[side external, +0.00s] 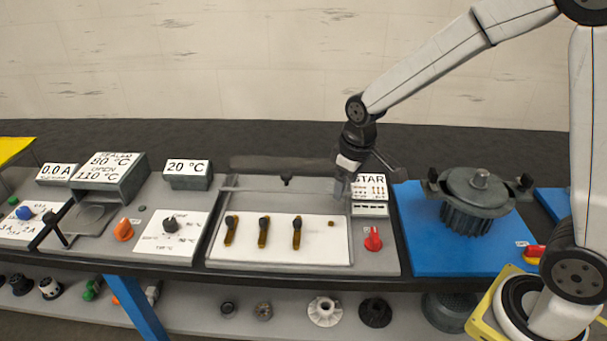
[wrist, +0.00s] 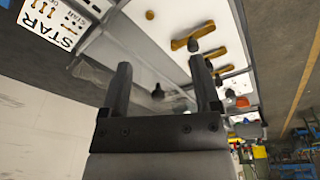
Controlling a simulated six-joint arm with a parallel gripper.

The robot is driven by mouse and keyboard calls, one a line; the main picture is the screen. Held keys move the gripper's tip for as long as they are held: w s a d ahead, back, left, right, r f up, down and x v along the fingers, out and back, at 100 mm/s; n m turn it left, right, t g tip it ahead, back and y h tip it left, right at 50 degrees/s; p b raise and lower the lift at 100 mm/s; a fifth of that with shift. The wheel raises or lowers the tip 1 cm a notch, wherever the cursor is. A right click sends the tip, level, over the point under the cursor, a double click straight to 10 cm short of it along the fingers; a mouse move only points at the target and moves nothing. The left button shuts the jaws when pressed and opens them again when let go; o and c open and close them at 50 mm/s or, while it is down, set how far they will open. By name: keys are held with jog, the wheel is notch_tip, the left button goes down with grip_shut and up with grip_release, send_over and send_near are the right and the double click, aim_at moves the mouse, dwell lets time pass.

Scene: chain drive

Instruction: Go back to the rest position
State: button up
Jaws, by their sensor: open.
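My gripper (side external: 342,188) is in the air over the back right corner of the tray station, beside the STAR sign (side external: 369,187). In the wrist view my gripper (wrist: 162,78) has its two fingers spread apart with nothing between them. Several brown links with black knobs (side external: 263,232) stand in a row on the white plate (side external: 315,252) in front of it, and a small brown piece (side external: 331,223) lies to their right. My gripper is apart from all of them. The links also show in the wrist view (wrist: 193,37), beyond the fingers.
A red knob (side external: 373,239) sits right of the white plate. A grey motor part (side external: 470,200) stands on a blue mat (side external: 425,255) to the right. Panels with an orange knob (side external: 124,230) and a 20 °C display (side external: 188,172) are on the left. The space above the plate is clear.

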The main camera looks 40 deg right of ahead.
jog(key=s+f+m, duration=0.2)
jog(key=s+m, duration=0.1)
jog(key=s, duration=0.8)
jog(key=shift+s+d+f+t, duration=0.25)
jog(key=shift+s+f+t, duration=0.05)
jog(key=shift+s+t, duration=0.1)
jog(key=shift+w, duration=0.1)
